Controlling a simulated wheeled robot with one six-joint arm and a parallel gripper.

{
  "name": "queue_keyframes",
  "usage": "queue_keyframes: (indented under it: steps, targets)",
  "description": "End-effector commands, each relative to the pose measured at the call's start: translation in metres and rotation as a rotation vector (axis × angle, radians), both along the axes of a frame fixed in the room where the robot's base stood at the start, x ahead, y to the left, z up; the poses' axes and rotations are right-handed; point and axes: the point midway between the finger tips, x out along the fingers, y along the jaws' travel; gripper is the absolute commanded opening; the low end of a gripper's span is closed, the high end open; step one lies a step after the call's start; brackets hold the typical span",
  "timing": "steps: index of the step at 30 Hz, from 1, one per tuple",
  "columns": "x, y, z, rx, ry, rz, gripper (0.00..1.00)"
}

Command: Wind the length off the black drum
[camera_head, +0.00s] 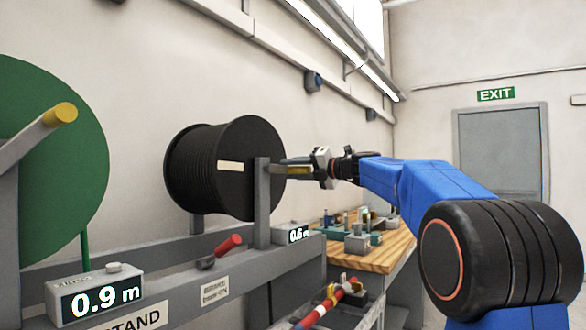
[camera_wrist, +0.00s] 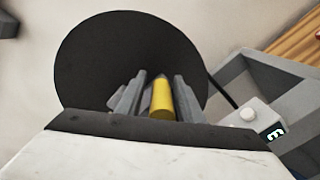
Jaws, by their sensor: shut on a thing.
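The black drum (camera_head: 200,165) hangs in a grey stand and has a pale label on its face; its dark round face also fills the middle of the wrist view (camera_wrist: 90,65). The drum's yellow crank handle (camera_wrist: 162,100) lies between the jaws of my gripper (camera_wrist: 158,97). In the head view my gripper (camera_head: 303,168) is shut on this handle at the drum's right side. A counter (camera_head: 297,236) below the drum reads 0.6 m. In the wrist view a thin black strand (camera_wrist: 223,90) runs down from the drum's right edge towards the counter.
A green drum (camera_head: 62,175) with its own yellow handle (camera_head: 60,115) stands at the left, with a 0.9 m counter (camera_head: 96,296). A red-handled lever (camera_head: 228,245) sits by a brake label. A wooden bench (camera_head: 380,253) with small parts stands behind. A grey door (camera_head: 500,150) is at the back.

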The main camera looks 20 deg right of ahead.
Motion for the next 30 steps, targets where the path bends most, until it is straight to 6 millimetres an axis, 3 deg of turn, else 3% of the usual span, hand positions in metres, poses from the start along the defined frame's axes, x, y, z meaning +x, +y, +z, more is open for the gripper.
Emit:
queue_keyframes:
  steps: [12, 13, 14, 30]
  targets:
    - [-0.0018, 0.0057, 0.0011, 0.007, 0.003, 0.011, 0.00]
    - [-0.0018, 0.0057, 0.0012, 0.007, 0.003, 0.011, 0.37]
    - [-0.0019, 0.0059, 0.0015, 0.007, 0.003, 0.011, 0.39]
    - [-0.0021, 0.0014, 0.0021, 0.007, 0.000, 0.003, 0.39]
